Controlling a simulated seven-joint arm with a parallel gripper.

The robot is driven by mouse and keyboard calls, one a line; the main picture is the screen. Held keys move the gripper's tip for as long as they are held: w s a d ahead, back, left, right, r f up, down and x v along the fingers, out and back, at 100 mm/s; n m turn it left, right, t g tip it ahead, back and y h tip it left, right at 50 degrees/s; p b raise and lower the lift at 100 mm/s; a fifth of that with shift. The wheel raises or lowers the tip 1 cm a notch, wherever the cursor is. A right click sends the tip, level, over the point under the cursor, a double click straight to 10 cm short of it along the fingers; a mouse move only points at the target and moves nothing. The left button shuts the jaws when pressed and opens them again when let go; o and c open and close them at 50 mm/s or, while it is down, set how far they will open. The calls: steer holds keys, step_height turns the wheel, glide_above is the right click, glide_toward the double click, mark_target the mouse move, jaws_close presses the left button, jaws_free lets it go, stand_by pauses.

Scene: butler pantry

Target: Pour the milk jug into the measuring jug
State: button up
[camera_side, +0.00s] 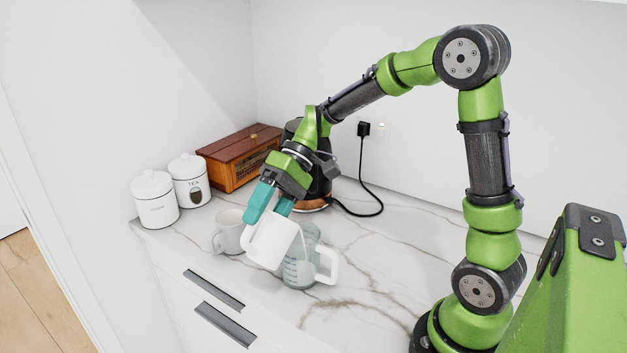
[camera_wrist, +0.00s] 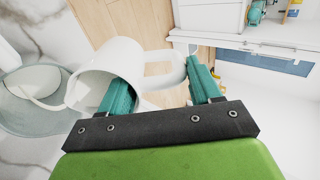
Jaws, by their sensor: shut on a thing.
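The milk jug (camera_side: 268,242) is plain white and held tilted in the air, its mouth towards the measuring jug (camera_side: 300,272). My gripper (camera_side: 270,211) is shut on it with teal fingers; in the wrist view, the fingers (camera_wrist: 161,88) are at the handle side of the milk jug (camera_wrist: 98,68), exact contact partly hidden. The measuring jug is clear with markings and a white handle, upright on the counter, just right of and below the milk jug.
A grey-white mug (camera_side: 229,236) stands close on the left. Two white canisters (camera_side: 155,200), a wooden box (camera_side: 238,157) and a dark kettle (camera_side: 322,180) with a cord stand behind. The marble counter (camera_side: 400,245) is clear to the right; its front edge is near.

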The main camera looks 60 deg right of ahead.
steer(key=shift+d+r+y, duration=0.65)
steer(key=shift+d+y, duration=0.2)
steer(key=shift+y, duration=0.35)
stand_by(3.5)
steer(key=shift+a, duration=0.15)
steer(key=shift+a+f+h, duration=0.45)
steer(key=shift+a+h, duration=0.25)
steer(key=shift+h, duration=0.3)
steer(key=a+f+h, duration=0.1)
steer(key=h, duration=0.1)
steer(key=a+f+h, duration=0.1)
steer(key=h, duration=0.1)
steer(key=shift+w+f, duration=0.1)
steer(key=shift+h, duration=0.3)
steer(key=shift+r+h, duration=0.4)
steer(key=shift+h, duration=0.5)
steer(key=shift+r+h, duration=0.1)
steer(key=shift+h, duration=0.3)
